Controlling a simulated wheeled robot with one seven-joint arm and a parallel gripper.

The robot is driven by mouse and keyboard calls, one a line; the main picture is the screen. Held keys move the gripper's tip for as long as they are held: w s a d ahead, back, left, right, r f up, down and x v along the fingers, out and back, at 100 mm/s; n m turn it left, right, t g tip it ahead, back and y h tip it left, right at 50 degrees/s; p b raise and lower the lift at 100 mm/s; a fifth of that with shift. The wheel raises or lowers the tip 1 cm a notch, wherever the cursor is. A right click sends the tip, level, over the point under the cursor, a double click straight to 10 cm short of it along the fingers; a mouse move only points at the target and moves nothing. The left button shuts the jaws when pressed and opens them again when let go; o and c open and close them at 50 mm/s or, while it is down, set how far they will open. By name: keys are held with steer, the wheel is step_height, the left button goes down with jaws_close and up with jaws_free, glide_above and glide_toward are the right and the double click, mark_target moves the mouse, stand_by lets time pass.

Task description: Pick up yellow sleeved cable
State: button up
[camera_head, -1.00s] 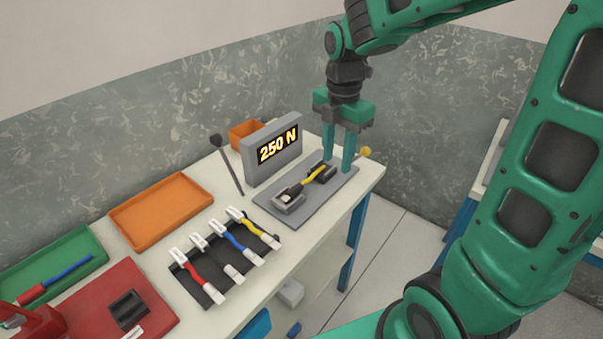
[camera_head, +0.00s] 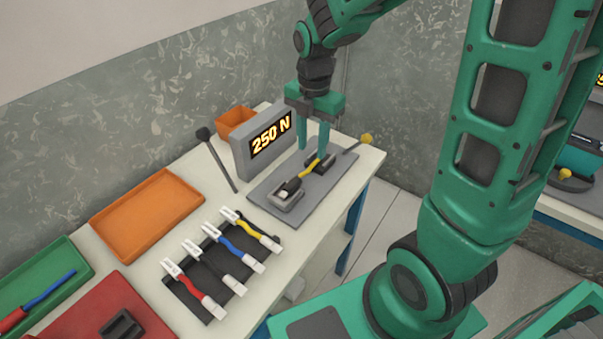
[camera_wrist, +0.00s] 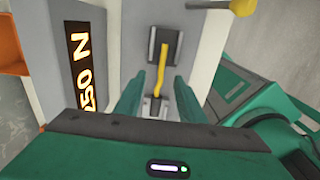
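A yellow sleeved cable (camera_head: 308,170) lies across the grey test plate (camera_head: 262,190), held between a near block (camera_head: 286,196) and a far dark block (camera_head: 321,161). In the wrist view the cable (camera_wrist: 161,68) runs up the middle of the picture. My gripper (camera_head: 313,150) points down over the plate, fingers apart and empty. In the wrist view the fingers (camera_wrist: 159,84) stand on either side of the cable's line, not visibly touching it. Another yellow sleeved cable (camera_head: 256,233) lies in the dark rack (camera_head: 207,268), at its far end.
A display reading 250 N (camera_head: 268,143) stands left of the plate, close to the gripper. A lever with a yellow knob (camera_head: 365,139) sticks out at the right. Blue and red cables share the rack. Orange (camera_head: 150,213), green (camera_head: 45,283) and red trays stand further left.

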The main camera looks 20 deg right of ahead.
mark_target(312, 163)
steer(key=shift+d+f, duration=0.1)
steer(key=shift+f, duration=2.5)
jaws_close()
